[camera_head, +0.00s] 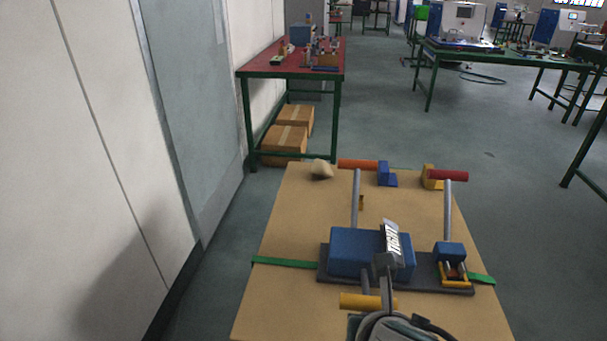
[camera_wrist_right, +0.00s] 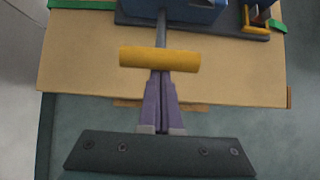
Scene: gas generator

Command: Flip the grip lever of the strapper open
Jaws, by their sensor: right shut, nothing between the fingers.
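The strapper (camera_head: 345,252) is a blue body on a dark base plate, lying across a brown box top. Grey rods rise from it to an orange handle (camera_head: 357,164) and a red handle (camera_head: 447,175). A third, short rod ends in a yellow crossbar handle (camera_head: 360,301) on the near side; it also shows in the right wrist view (camera_wrist_right: 160,59). My right gripper (camera_wrist_right: 160,74) has its purple fingers together and empty, their tips at the handle's lower edge in that view. I cannot tell whether they touch. My left gripper is out of view.
A green strap (camera_head: 282,263) runs across the box top (camera_head: 290,210) under the strapper. A small beige lump (camera_head: 321,169) lies at the far left corner. A red-topped table (camera_head: 292,62) stands behind; a wall runs along the left.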

